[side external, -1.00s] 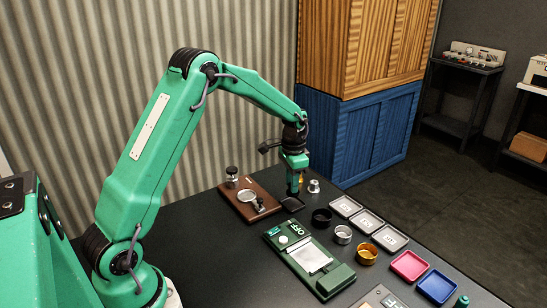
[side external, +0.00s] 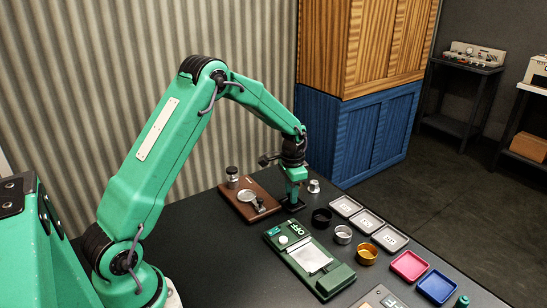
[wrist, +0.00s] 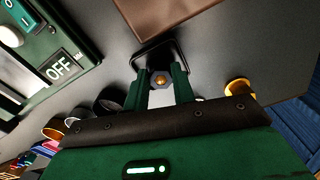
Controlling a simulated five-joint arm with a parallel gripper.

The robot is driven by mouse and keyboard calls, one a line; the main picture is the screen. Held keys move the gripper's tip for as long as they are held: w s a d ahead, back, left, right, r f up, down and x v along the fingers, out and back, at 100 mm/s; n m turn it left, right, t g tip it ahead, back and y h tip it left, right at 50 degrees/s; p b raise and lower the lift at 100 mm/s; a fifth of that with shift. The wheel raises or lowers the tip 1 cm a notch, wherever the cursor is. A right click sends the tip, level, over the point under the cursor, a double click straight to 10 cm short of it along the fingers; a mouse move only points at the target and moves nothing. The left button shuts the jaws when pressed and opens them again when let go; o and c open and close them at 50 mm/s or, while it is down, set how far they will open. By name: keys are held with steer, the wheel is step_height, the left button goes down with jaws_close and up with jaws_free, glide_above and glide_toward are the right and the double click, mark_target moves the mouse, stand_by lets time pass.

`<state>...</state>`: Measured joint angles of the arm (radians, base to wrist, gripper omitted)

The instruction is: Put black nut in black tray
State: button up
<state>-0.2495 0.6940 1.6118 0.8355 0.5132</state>
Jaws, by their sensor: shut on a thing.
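My gripper (side external: 293,203) is at the black tray (side external: 300,207) beside the brown board, with its fingers low over the tray. The wrist view also shows the black tray's dark rim (wrist: 150,48) just beyond the fingertips. My gripper (wrist: 161,82) is shut on a small nut (wrist: 161,77), which looks greyish with a gold-coloured middle. The nut is hidden in the side view. I cannot tell whether it touches the tray floor.
The brown board (side external: 238,208) with a round part lies left of the tray. A green scale (side external: 285,262) marked OFF lies in front. A black ring (side external: 321,217), silver ring (side external: 342,234) and gold ring (side external: 366,253) stand right, before grey trays (side external: 368,220).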

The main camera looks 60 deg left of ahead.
steer(key=shift+f, duration=0.1)
steer(key=o, duration=1)
step_height(320, 180, up, 12)
steer(key=shift+r, duration=0.2)
stand_by(0.5)
